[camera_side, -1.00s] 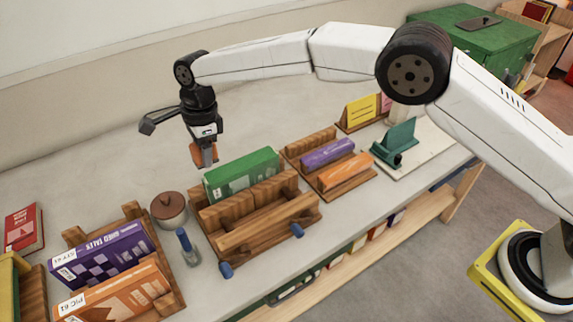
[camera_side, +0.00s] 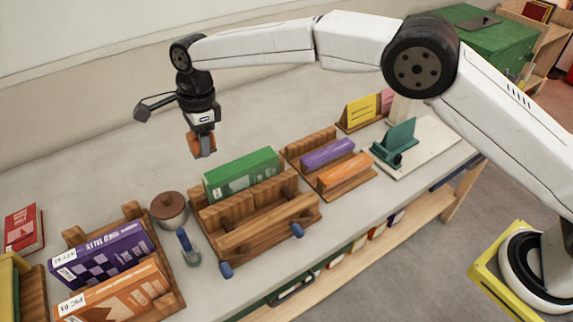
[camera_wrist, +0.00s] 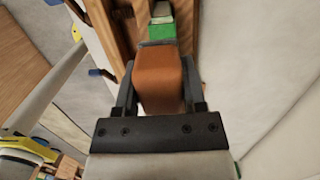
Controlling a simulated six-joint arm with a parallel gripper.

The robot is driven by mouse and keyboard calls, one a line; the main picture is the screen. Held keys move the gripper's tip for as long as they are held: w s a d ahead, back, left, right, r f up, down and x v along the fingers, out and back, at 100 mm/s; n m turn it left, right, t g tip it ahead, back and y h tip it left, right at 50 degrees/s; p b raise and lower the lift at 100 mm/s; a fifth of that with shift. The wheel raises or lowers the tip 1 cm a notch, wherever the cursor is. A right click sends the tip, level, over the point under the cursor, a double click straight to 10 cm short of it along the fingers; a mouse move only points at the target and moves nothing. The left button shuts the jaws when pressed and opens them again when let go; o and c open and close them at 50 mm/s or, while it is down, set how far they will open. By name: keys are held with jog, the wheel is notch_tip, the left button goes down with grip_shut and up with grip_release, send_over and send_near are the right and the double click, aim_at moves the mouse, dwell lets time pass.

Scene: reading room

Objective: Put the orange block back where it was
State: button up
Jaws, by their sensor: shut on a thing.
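My gripper (camera_side: 201,143) is shut on an orange-brown block (camera_side: 203,147) and holds it in the air, behind and a little left of the green book. In the wrist view the block (camera_wrist: 158,82) sits between the two dark fingers of my gripper (camera_wrist: 160,85). A wooden rack with a slatted front (camera_side: 262,238) stands on the table below and to the right, with the green book (camera_side: 243,172) upright at its back. Another wooden holder (camera_side: 322,186) to the right carries a purple block (camera_side: 326,153) and a bright orange block (camera_side: 345,171).
A wooden rack at front left holds a purple book (camera_side: 102,254) and an orange book (camera_side: 122,294). A teal stand (camera_side: 394,145) is at the right.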

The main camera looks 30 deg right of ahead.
jog(key=shift+d+r, duration=0.2)
jog(key=shift+r, duration=1.1)
jog(key=shift+d+r, duration=0.15)
jog(key=shift+r, duration=1.15)
jog(key=shift+w+d, duration=0.1)
jog(key=shift+d, duration=0.25)
jog(key=s+d+r, duration=0.1)
jog(key=s+d, duration=0.3)
jog(key=d, duration=0.8)
jog(key=s+d, duration=0.5)
jog(key=d, duration=0.6)
jog(key=s+d+f, duration=0.1)
jog(key=s+d, duration=0.7)
jog(key=s, duration=0.1)
notch_tip(320, 180, down, 20)
jog(key=shift+w+a, duration=0.25)
jog(key=shift+a, duration=0.05)
jog(key=shift+f, duration=2.25)
jog(key=shift+f, duration=0.1)
